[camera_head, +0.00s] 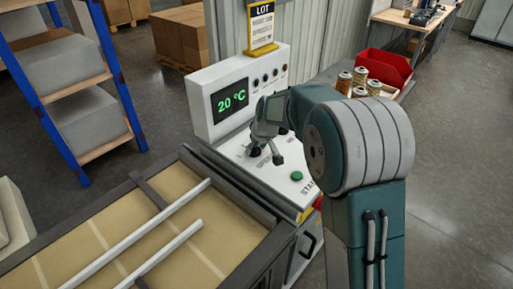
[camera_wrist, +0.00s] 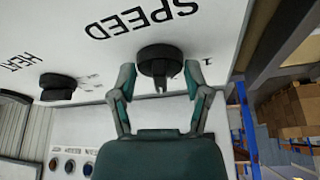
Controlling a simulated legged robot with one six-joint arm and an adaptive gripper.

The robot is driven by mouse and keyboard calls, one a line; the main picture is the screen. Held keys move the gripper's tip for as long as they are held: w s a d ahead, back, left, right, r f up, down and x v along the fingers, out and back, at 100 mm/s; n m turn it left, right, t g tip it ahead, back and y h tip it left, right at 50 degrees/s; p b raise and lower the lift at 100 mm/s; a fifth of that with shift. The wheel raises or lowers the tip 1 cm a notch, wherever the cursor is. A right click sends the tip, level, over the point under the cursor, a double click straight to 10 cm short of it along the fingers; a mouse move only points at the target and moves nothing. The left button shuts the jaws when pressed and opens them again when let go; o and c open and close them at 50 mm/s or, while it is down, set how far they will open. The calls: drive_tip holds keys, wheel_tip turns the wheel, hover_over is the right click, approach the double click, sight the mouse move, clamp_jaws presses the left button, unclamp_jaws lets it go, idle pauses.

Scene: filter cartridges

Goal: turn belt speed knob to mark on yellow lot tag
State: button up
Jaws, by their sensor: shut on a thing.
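The yellow-framed lot tag (camera_head: 261,24) stands on top of the control panel; its small print is too small to read. The dark round speed knob (camera_wrist: 160,59) sits beside the upside-down word SPEED in the wrist view. My gripper (camera_wrist: 160,78) has one finger on each side of this knob and is shut on it. In the head view my gripper (camera_head: 266,152) is low over the sloping white panel (camera_head: 238,150), and it partly hides the knobs and lettering. A mark "1" shows near the knob. The heat knob (camera_wrist: 58,87) is apart from my fingers.
The display (camera_head: 230,101) reads 20 °C. A green button (camera_head: 297,176) is on the panel's near right. Several cartridges (camera_head: 345,82) and a red bin (camera_head: 384,68) stand behind my arm. A belt with two rails (camera_head: 150,235) is at front left.

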drive_tip(key=m, duration=0.2)
drive_tip(key=m+h, duration=0.1)
drive_tip(key=m, duration=0.1)
drive_tip(key=shift+s+a+f+h, duration=0.2)
drive_tip(key=shift+f+h, duration=0.1)
drive_tip(key=shift+f, duration=0.05)
drive_tip(key=shift+a+m+h, duration=0.2)
drive_tip(key=shift+m+h, duration=0.7)
drive_tip(key=shift+m, duration=1.4)
drive_tip(key=o, duration=1.2)
drive_tip(key=shift+w+a, duration=0.1)
drive_tip(key=shift+w, duration=0.05)
drive_tip(key=shift+r, duration=0.1)
drive_tip(key=shift+r, duration=0.15)
drive_tip(key=shift+r, duration=0.35)
drive_tip(key=v, duration=1.1)
drive_tip(key=shift+s+a+f, duration=0.15)
drive_tip(key=shift+s, duration=0.05)
